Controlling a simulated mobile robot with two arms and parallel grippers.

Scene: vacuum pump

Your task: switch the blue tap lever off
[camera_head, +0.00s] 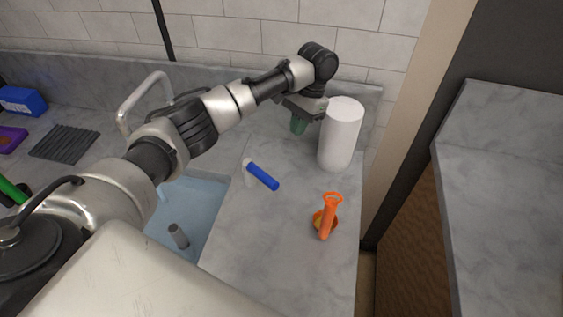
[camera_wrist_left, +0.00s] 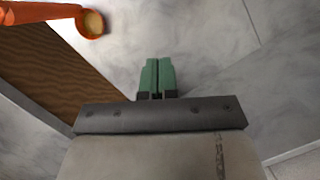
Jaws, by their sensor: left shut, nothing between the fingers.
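The blue tap lever (camera_head: 262,176) sticks out from a small pale base (camera_head: 249,170) at the right edge of the sink and points to the lower right in the head view. It does not show in the left wrist view. My left gripper (camera_head: 298,127) is above the counter, behind and to the right of the lever and apart from it, with its fingers pointing down. In the left wrist view its green fingers (camera_wrist_left: 157,65) are together with nothing between them. My right gripper is in neither view.
A white cylinder (camera_head: 341,135) stands close to the right of my left gripper. An orange brush-like tool (camera_head: 329,216) is on the counter at front right; part of an orange thing (camera_wrist_left: 40,14) shows in the left wrist view. The sink (camera_head: 205,200) lies left of the lever.

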